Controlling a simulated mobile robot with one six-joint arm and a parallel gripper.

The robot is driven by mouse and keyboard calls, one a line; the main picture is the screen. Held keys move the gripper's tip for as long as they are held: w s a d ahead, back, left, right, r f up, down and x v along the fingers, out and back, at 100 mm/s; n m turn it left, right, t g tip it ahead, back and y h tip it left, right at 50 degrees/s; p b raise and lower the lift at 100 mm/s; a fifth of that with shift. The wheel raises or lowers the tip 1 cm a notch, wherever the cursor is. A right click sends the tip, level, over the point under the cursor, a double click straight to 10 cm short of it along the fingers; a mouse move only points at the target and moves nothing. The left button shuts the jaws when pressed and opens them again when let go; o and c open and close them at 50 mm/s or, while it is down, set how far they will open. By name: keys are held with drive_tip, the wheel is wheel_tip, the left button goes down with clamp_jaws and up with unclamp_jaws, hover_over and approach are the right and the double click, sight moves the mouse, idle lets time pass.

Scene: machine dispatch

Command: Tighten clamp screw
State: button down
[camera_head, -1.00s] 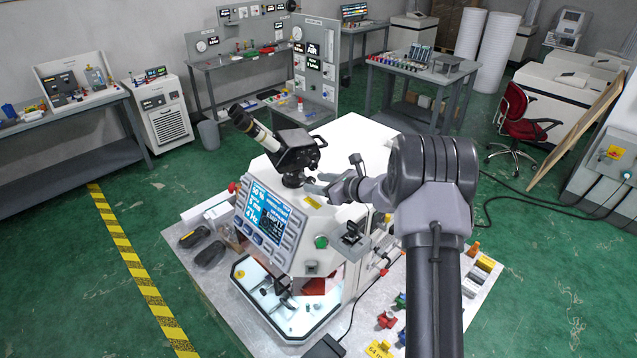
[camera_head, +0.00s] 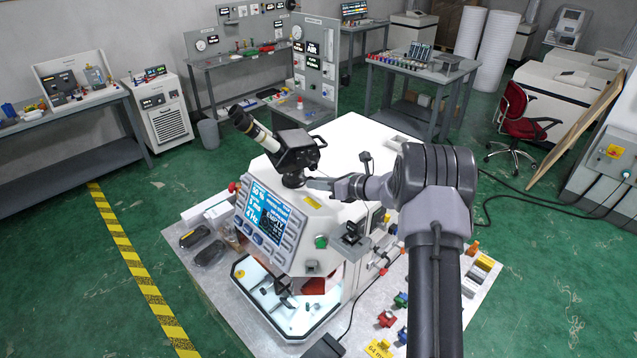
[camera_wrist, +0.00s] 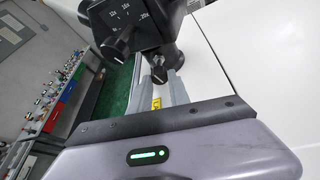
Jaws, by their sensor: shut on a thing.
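The black microscope (camera_head: 292,150) stands on a short dark post on top of the white machine (camera_head: 345,150), its eyepiece tube pointing up and left. My gripper (camera_head: 309,183) reaches in from the right, its fingertips at the post just below the microscope head. In the wrist view the two grey fingers of my gripper (camera_wrist: 162,80) are shut on a small dark knob, which looks like the clamp screw (camera_wrist: 158,74), under the microscope head (camera_wrist: 135,25). The fingers hide part of the knob. In the head view the screw is not clearly seen.
The machine's sloped front has a lit screen (camera_head: 263,214) and a green button (camera_head: 321,242). A small black post (camera_head: 365,158) stands on its top behind my wrist. Small coloured parts (camera_head: 387,319) lie on the table at the right. The machine's white top is mostly clear.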

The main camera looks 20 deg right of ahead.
drive_tip(key=shift+d+f+m+y, duration=0.1)
drive_tip(key=shift+m+y, duration=0.4)
drive_tip(key=shift+m, duration=0.3)
drive_tip(key=c, duration=1.2)
unclamp_jaws()
drive_tip(key=b+v, duration=0.4)
drive_tip(key=v, duration=1.3)
drive_tip(key=shift+d, duration=0.2)
